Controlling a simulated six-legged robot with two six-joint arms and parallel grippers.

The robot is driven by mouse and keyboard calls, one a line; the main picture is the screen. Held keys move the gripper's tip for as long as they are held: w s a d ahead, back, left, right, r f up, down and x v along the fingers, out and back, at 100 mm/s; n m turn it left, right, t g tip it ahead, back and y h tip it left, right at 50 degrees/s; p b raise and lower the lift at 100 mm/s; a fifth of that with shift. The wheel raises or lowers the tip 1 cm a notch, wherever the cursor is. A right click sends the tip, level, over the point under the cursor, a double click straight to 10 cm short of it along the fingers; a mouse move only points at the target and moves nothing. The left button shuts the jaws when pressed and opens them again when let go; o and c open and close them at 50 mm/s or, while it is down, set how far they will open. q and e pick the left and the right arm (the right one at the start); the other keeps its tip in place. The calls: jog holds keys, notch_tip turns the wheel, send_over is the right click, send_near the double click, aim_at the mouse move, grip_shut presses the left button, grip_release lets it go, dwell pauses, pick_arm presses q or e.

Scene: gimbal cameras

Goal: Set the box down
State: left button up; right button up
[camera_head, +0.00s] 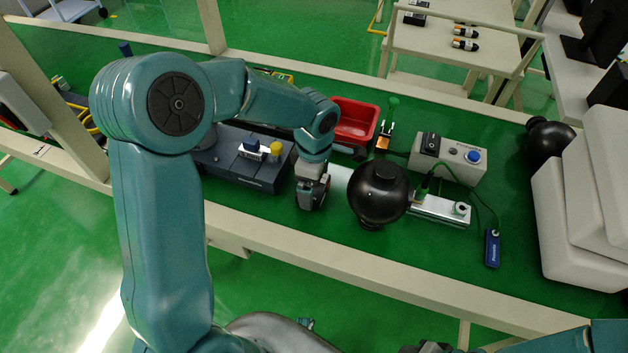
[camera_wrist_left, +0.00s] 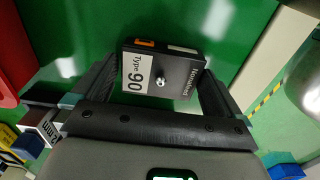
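A small dark box (camera_wrist_left: 183,75) with a white "Type 90" label and an orange mark sits between the fingers of my left gripper (camera_head: 312,196). In the left wrist view both fingers (camera_wrist_left: 160,78) meet the sides of the box, so the gripper looks shut on it. In the head view the gripper points down over the green tabletop, and the box is mostly hidden by it. I cannot tell whether the box touches the table. A dark part at the bottom edge of the head view may be my right gripper (camera_head: 430,347); its fingers are not clear.
A blue-grey device (camera_head: 240,172) stands left of the left gripper, a red bin (camera_head: 354,122) behind, and a black round object (camera_head: 380,192) close on the right. A grey control box (camera_head: 463,158) and white blocks (camera_head: 580,200) stand farther right. The front rail (camera_head: 400,275) borders the table.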

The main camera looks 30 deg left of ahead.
pick_arm(q)
jog(key=shift+s+r, duration=0.1)
jog(key=shift+r, duration=0.05)
jog(key=shift+r, duration=0.3)
notch_tip(320, 180, up, 11)
jog(key=p, duration=0.1)
jog(key=shift+r, duration=0.2)
